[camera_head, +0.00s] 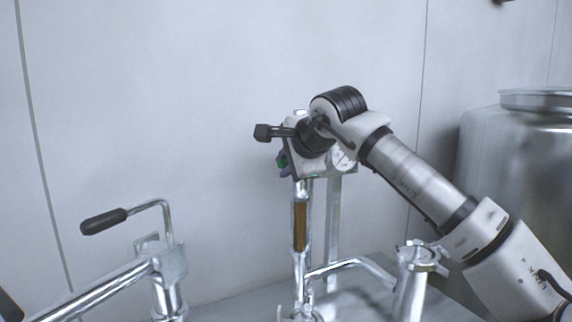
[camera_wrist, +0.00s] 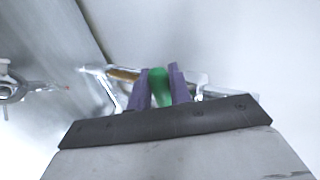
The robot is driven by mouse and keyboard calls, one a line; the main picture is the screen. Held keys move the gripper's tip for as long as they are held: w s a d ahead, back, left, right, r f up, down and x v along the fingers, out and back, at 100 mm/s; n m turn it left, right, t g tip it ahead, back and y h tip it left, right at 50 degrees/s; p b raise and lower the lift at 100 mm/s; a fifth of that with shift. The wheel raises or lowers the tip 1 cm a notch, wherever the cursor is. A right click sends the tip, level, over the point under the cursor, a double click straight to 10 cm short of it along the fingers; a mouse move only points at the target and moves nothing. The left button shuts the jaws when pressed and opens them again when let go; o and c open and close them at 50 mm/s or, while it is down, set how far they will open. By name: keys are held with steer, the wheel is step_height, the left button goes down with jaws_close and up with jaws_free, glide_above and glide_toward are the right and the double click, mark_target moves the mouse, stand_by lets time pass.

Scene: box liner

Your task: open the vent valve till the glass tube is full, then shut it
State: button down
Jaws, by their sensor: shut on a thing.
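My gripper (camera_head: 283,163) is at the top of the metal column, mostly hidden behind my wrist in the head view. In the wrist view its two purple fingers (camera_wrist: 159,84) are shut on a green handle (camera_wrist: 158,90), which looks like the vent valve's. A bit of the green handle (camera_head: 281,164) also shows in the head view. Whether the valve is open or shut cannot be told. The glass tube (camera_head: 300,228) stands upright below, in a metal guard. Brown liquid shows along nearly all of its visible window; the exact level is hard to read. The tube (camera_wrist: 124,75) also shows in the wrist view.
A lever with a black grip (camera_head: 104,221) stands at the left. A capped metal fitting (camera_head: 414,262) and a large steel tank (camera_head: 515,160) are at the right. A pale wall is behind.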

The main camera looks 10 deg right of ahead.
steer(key=c, duration=1.3)
jaws_free()
steer(key=shift+c, duration=0.2)
steer(key=b+v, duration=0.2)
steer(key=v, duration=1.2)
steer(key=shift+f, duration=0.1)
